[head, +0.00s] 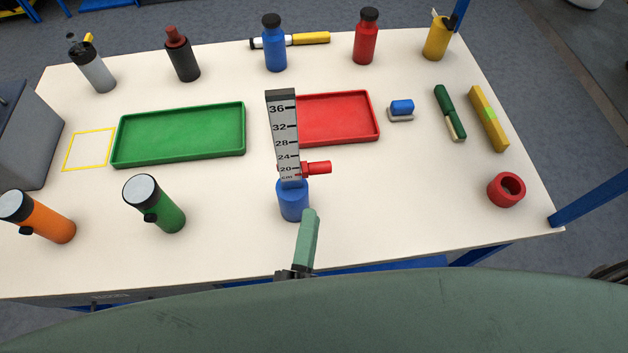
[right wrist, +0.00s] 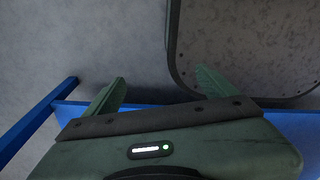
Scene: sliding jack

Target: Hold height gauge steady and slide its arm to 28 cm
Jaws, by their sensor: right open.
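The height gauge has an upright grey scale (head: 285,125) with marks up to 36 and a blue round base (head: 293,202). It stands on the table in the head view. Its red sliding arm (head: 317,168) points right and sits low, close to the 20 mark. My left gripper (head: 308,225) is just in front of the blue base, on its near right side. Only one green finger shows clearly, and I cannot tell whether it touches the base. In the right wrist view, my right gripper (right wrist: 160,88) has its fingers apart and nothing between them.
A green tray (head: 115,155) lies left of the gauge and a red tray (head: 374,120) is right behind it. Bottles stand along the back edge. A green flashlight (head: 160,208) and an orange one (head: 45,220) stand at the left front. A red ring (head: 507,190) sits right.

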